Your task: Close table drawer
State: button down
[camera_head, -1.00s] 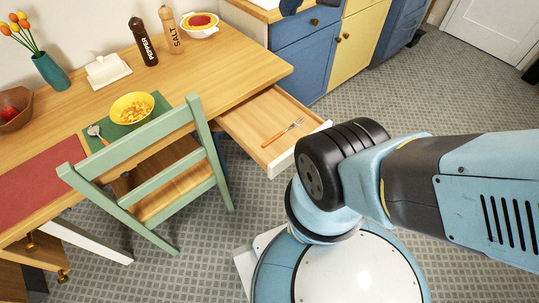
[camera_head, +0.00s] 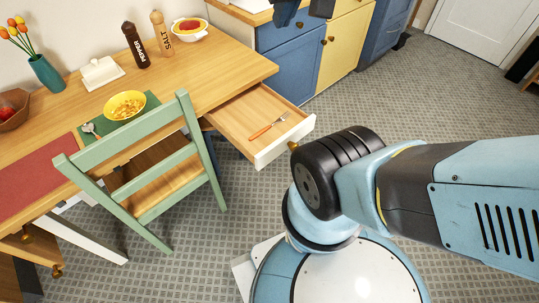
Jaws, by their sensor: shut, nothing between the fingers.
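The table drawer (camera_head: 240,112) is pulled out from the right end of the wooden table (camera_head: 215,68). It has a white front (camera_head: 285,143) with a brass knob (camera_head: 292,146) on its outer face. A fork with an orange handle (camera_head: 268,126) lies inside the drawer. My blue and black arm is at the right, and its black joint stands just right of the drawer front in the picture. My gripper is not visible. I cannot tell whether any part of my arm touches the drawer.
A green chair (camera_head: 150,175) stands at the table's front, left of the drawer. A bowl of food (camera_head: 126,105), pepper mill (camera_head: 135,45) and salt mill (camera_head: 161,33) stand on the table. Blue cabinets (camera_head: 292,60) are behind the drawer. Grey floor (camera_head: 430,95) is clear at upper right.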

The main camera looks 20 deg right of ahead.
aim_at(239, 118)
jog(key=z, duration=0.05)
jog(key=k, duration=0.85)
jog(key=z, duration=0.5)
